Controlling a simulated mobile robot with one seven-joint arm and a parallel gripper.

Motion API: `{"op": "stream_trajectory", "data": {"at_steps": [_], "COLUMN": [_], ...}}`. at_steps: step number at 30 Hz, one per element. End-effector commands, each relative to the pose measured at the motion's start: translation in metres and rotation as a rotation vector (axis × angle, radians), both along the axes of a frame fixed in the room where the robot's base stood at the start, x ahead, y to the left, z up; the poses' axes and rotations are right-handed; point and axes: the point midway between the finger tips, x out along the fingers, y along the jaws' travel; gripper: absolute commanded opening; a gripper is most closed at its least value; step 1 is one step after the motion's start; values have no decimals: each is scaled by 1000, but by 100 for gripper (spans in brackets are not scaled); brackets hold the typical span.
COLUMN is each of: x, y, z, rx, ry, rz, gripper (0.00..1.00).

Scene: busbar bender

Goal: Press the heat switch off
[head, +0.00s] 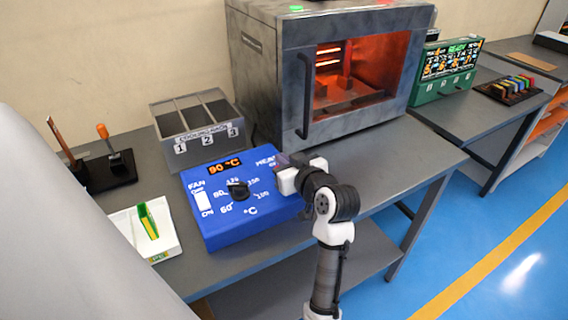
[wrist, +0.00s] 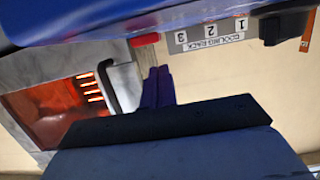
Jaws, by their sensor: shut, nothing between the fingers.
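The blue control box (head: 235,225) lies on the bench in front of the oven. Its display reads 90 °C, with a black dial (head: 238,189) below it. The HEAT label shows at its upper right, but my gripper (head: 282,162) covers the heat switch there in the head view. In the wrist view a small red part (wrist: 145,39), apparently the heat switch, stands out at the edge of the blue box. My gripper's purple fingers (wrist: 158,72) are together, empty and close to it. I cannot tell whether they touch it, or the switch's position.
The oven (head: 270,75) glows orange inside, its handle near my gripper. A grey cooling rack (head: 205,137) stands behind the box. A white tray (head: 165,250) with a green and yellow piece lies left. The bench right of the box is clear.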

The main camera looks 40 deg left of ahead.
Motion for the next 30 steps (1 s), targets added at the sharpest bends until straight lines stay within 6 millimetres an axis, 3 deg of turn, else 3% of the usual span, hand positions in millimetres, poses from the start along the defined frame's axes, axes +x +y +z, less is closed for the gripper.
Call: {"op": "stream_trajectory", "data": {"at_steps": [6,30], "x": [-1,0], "y": [0,2], "z": [-18,-27], "rx": [1,1], "ry": [1,-1], "rz": [2,2], "gripper": [0,0]}}
